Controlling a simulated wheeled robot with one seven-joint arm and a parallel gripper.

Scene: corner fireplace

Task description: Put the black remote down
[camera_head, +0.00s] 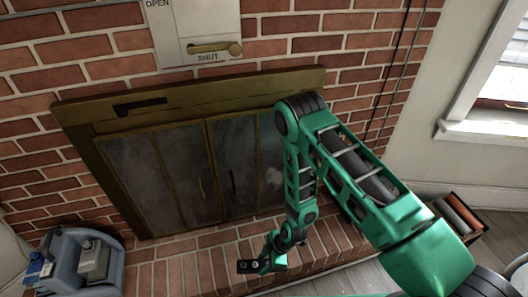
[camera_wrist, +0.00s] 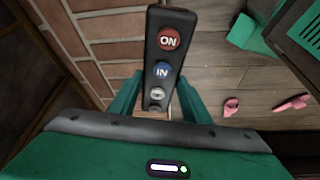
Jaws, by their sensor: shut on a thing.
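The black remote (camera_wrist: 167,60) is in my gripper (camera_wrist: 158,100) in the wrist view. It has a red ON button, a blue IN button and a small grey button below them. The green fingers are shut on its lower part, one on each side, and its upper end sticks out beyond them. In the head view, my gripper (camera_head: 270,264) is low over the brick hearth, with the dark remote (camera_head: 247,266) at its tip. I cannot tell how high the remote is above the bricks.
The brick hearth (camera_head: 190,270) has clear room in front of the fireplace doors (camera_head: 205,170). A blue-grey bin (camera_head: 112,262) with items stands at the left. A box of rolls (camera_head: 460,215) stands at the right. Pink objects (camera_wrist: 231,107) lie on the wooden floor (camera_wrist: 215,82).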

